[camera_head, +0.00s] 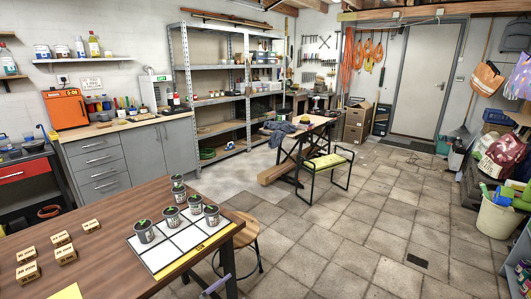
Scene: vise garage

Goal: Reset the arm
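Neither of my grippers shows in the head view, and I see no arm that I can make out for sure. A brown wooden table (100,206) stands at the lower left. On it a white gridded board (163,258) with a yellow label strip lies near the right end. Several small grey pots with green tops (171,218) stand on and beside the board. Several small tan boxes (60,239) with dark print lie to the left. A yellow sheet (66,292) shows at the bottom edge.
A round wooden stool (243,229) stands close to the table's right end. A bench with a green-yellow seat (328,162) and a workbench (300,126) stand further back. A pale bin (497,216) stands at the right. The tiled floor (345,235) between is mostly clear.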

